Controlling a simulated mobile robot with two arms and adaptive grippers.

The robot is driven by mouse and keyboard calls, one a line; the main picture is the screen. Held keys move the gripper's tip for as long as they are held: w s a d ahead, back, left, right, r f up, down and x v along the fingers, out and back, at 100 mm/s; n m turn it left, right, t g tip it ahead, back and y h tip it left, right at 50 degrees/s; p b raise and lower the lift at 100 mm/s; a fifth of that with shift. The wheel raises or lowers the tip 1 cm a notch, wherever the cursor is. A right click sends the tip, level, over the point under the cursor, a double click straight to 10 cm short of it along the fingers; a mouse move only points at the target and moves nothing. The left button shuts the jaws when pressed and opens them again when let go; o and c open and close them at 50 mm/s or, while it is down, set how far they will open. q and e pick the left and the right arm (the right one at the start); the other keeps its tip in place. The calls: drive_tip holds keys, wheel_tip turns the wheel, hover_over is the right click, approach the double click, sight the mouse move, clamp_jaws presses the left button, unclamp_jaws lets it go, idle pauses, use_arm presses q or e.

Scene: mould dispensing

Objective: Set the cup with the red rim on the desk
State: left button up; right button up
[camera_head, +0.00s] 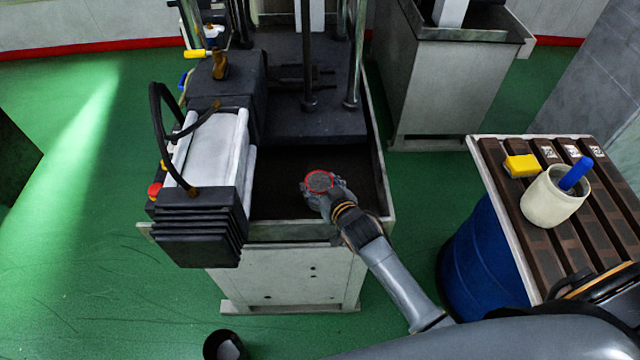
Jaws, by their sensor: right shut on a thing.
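The cup with the red rim (319,181) is held by my right gripper (328,194), which is shut on it. The cup is in the air over the open dark bed of the machine, its rim facing up and grey material showing inside. The gripper's fingers hide most of its side. The desk (508,196), a brown slatted top with a pale edge, stands at the right, apart from the cup. My left gripper is not in view.
On the desk stand a cream pot (546,204) with a blue rod-like thing (576,173) in it and a yellow block (521,165). A blue drum (487,258) is under the desk. The machine's posts (355,60) rise behind the cup. Green floor lies between machine and desk.

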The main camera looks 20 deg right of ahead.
drive_tip(key=shift+f, duration=0.1)
drive_tip(key=o, duration=1.5)
drive_tip(key=shift+c, duration=0.2)
